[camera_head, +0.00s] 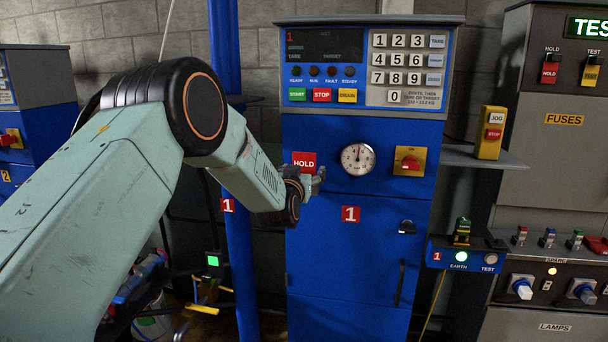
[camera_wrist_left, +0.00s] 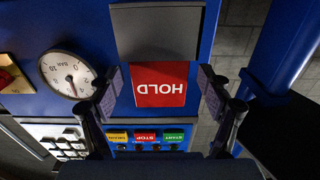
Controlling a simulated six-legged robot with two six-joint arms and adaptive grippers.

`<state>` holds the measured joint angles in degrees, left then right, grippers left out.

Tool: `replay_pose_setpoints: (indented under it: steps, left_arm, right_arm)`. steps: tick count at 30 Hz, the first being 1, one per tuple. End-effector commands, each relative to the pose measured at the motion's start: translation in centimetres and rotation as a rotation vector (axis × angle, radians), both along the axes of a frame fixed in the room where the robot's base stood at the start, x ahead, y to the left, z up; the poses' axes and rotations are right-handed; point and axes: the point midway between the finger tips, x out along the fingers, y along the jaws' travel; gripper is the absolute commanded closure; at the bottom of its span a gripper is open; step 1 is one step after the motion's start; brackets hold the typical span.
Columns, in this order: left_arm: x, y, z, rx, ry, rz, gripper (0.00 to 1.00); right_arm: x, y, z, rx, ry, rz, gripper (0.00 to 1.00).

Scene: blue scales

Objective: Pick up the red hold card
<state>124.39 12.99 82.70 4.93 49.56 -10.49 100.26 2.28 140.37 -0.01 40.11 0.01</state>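The red hold card (camera_head: 304,162), with white HOLD lettering, is on the blue cabinet front, left of the round gauge. In the left wrist view the card (camera_wrist_left: 160,85) appears upside down, against a grey plate or holder (camera_wrist_left: 160,30). My left gripper (camera_head: 314,181) is at the cabinet front, just below the card. In the left wrist view its two fingers (camera_wrist_left: 158,92) are spread, one on each side of the card, with visible gaps. Nothing is held. My right gripper is not in view.
The blue cabinet (camera_head: 335,255) carries a gauge (camera_head: 358,159), a red switch on a yellow plate (camera_head: 410,161) and a keypad (camera_head: 408,68) above. A blue post (camera_head: 224,60) stands close on the left. A shelf (camera_head: 485,158) with a yellow box (camera_head: 490,133) is at the right.

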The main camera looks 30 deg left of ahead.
Motion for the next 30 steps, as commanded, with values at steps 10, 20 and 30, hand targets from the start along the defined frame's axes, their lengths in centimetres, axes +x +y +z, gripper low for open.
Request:
replay_pose_setpoints:
  steps: [10, 20, 30]
  left_arm:
    - [0.0, 0.0, 0.0, 0.0, 0.0, 0.0, 0.55]
    - [0.0, 0.0, 0.0, 0.0, 0.001, -0.001, 0.67]
    - [0.0, 0.0, 5.1, 0.001, -0.007, 0.0, 0.67]
  right_arm:
    - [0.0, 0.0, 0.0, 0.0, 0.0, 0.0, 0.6]
    - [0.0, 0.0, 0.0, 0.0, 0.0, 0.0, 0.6]
    - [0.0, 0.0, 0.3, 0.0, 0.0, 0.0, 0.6]
